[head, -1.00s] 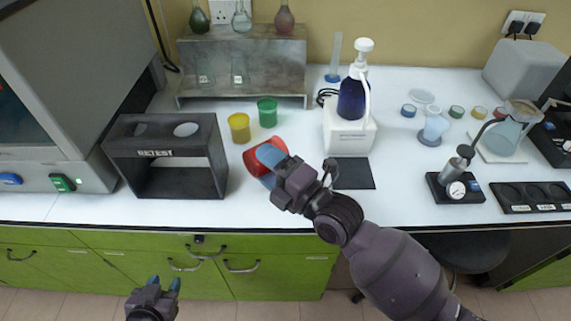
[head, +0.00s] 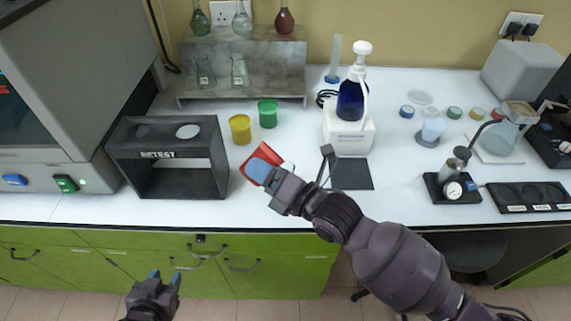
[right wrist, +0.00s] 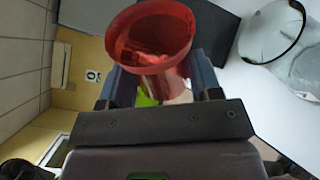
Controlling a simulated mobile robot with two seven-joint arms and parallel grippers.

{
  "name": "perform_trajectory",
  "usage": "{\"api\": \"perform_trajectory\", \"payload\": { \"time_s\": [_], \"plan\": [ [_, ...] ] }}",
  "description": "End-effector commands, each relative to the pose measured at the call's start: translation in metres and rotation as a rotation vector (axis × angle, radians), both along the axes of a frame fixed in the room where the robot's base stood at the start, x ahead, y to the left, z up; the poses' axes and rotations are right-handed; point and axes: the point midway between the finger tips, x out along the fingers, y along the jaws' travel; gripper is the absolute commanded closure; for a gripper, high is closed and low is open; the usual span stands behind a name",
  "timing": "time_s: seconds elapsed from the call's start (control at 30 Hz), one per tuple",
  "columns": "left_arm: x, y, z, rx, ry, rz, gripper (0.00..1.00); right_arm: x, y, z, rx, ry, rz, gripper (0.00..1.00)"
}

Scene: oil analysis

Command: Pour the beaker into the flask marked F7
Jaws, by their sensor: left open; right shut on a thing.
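My right gripper (head: 258,169) is shut on a red beaker (head: 266,152), which appears tilted over the bench front, right of the black RETEST stand. In the right wrist view the red beaker (right wrist: 150,38) shows its wide rim between the fingers; its contents are unclear. Two clear conical flasks with small labels, a left one (head: 205,74) and a right one (head: 239,72), stand on the rack's lower level. Their marks are too small to read, so I cannot tell which is F7. My left gripper (head: 165,277) is open and empty, below the bench edge, before the green drawers.
The RETEST stand (head: 170,154) is at left. Yellow (head: 240,128) and green (head: 267,113) cups stand behind the beaker. Round flasks stand on top of the grey rack (head: 280,55). A blue pump bottle (head: 350,98) is on a white device. Small instruments fill the right side.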

Motion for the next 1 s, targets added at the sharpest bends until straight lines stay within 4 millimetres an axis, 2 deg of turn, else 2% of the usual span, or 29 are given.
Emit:
{"api": "perform_trajectory", "payload": {
  "time_s": [0.13, 0.37, 0.6, 0.87, 1.0],
  "plan": [
    [0.001, 0.000, 0.009, 0.000, -0.004, 0.000, 0.57, 0.001, -0.001, -0.003, -0.077, -0.060, 0.000, 0.91],
    [0.001, 0.000, 0.032, 0.000, -0.009, 0.001, 0.57, 0.002, -0.002, 0.007, -0.187, -0.145, 0.001, 0.91],
    [0.001, 0.000, 0.040, 0.000, -0.010, 0.001, 0.57, 0.002, -0.001, -0.003, -0.308, -0.238, 0.000, 0.91],
    [-0.001, 0.001, 0.046, 0.001, -0.004, 0.003, 0.57, -0.005, 0.008, -0.011, -0.432, -0.334, 0.000, 0.91],
    [-0.002, 0.001, 0.035, 0.000, -0.002, 0.003, 0.57, -0.007, 0.011, -0.031, -0.481, -0.369, -0.001, 0.91]
  ]
}}
